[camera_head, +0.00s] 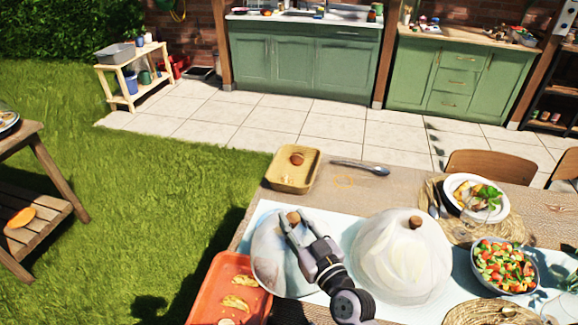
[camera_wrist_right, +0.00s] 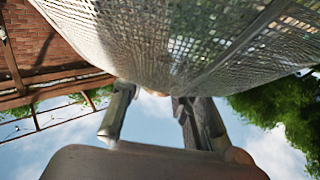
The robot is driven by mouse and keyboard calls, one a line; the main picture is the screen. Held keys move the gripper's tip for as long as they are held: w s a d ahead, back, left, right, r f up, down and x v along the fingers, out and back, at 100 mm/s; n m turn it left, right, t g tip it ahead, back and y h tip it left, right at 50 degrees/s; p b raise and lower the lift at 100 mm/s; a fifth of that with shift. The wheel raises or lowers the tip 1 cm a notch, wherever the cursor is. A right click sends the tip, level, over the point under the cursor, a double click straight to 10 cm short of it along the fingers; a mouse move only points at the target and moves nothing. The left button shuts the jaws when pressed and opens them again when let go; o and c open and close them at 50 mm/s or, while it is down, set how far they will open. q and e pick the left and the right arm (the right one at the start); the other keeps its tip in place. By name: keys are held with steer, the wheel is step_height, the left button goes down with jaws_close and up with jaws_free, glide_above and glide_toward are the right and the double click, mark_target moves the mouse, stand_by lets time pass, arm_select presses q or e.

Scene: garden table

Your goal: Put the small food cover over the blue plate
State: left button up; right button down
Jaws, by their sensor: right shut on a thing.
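The small food cover (camera_head: 268,262), a pale see-through mesh dome with a brown knob, is at the left of the blue-white cloth, beside the orange tray. My right gripper (camera_head: 292,222) is shut on the knob at its top. In the right wrist view the cover's mesh (camera_wrist_right: 190,40) fills the upper part, close to the fingers of my right gripper (camera_wrist_right: 155,98). I cannot tell whether the cover touches the table. No blue plate shows clearly; it may be hidden by a cover. My left gripper is not in view.
A larger food cover (camera_head: 395,260) stands just right of my right gripper. An orange tray (camera_head: 211,297) is at the left, a tan tray (camera_head: 306,163) and a spoon (camera_head: 362,167) behind. A white plate (camera_head: 451,187) with food and a salad bowl (camera_head: 530,283) are at the right.

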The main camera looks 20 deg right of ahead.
steer(key=shift+n+y, duration=0.4)
steer(key=w, duration=0.3)
steer(key=w+r, duration=0.1)
steer(key=w, duration=0.6)
steer(key=shift+w+d+r+b, duration=0.3)
steer(key=shift+d+b, duration=0.05)
steer(key=shift+w+d+r+b, duration=0.6)
steer(key=shift+w+d+r, duration=0.05)
steer(key=shift+w, duration=2)
arm_select(q)
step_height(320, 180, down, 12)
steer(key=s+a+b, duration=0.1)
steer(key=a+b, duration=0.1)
steer(key=b, duration=0.8)
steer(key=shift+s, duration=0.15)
arm_select(e)
step_height(320, 180, down, 11)
steer(key=shift+r+y, duration=0.15)
steer(key=shift+y, duration=0.15)
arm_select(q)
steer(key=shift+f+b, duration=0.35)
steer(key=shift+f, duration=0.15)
arm_select(e)
steer(key=shift+f, duration=0.5)
steer(key=c, duration=1.2)
jaws_free()
